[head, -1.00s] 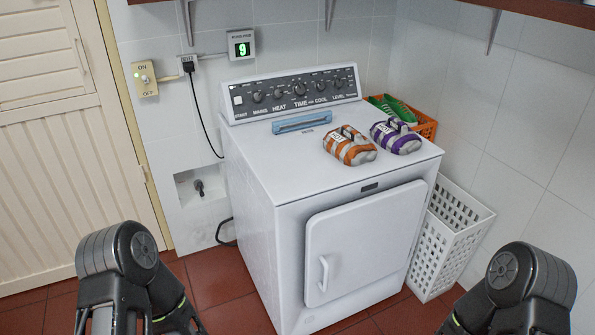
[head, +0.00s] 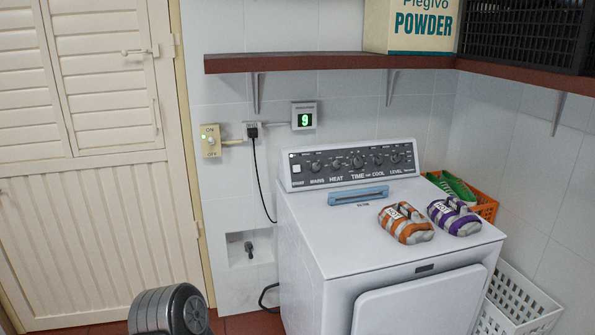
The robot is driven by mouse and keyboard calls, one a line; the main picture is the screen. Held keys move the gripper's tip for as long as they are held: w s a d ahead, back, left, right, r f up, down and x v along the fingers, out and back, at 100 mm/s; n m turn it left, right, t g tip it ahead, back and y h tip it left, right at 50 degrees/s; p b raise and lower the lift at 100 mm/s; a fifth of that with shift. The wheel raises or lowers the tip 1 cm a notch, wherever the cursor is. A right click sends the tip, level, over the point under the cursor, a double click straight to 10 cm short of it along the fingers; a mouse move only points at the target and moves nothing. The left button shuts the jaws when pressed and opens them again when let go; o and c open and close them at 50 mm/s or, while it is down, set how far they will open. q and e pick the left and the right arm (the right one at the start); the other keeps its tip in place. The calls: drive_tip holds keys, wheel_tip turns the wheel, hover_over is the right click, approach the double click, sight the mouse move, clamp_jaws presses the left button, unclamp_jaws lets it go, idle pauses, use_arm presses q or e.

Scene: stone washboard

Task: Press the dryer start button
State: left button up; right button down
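The white dryer (head: 385,235) stands against the tiled wall, with a dark control panel (head: 352,164) along its back edge. The start button (head: 296,168) is a small pale square at the left end of the panel, with the word START under it. A tiny light shows above it. Several dark knobs fill the rest of the panel. Nothing covers the button. Only a rounded link of my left arm shows at the bottom left, well apart from the dryer. Neither of my grippers is in view.
A blue-handled filter (head: 358,195), an orange-striped bundle (head: 406,223) and a purple-striped bundle (head: 455,215) lie on the dryer top. A shelf (head: 330,62) hangs above.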

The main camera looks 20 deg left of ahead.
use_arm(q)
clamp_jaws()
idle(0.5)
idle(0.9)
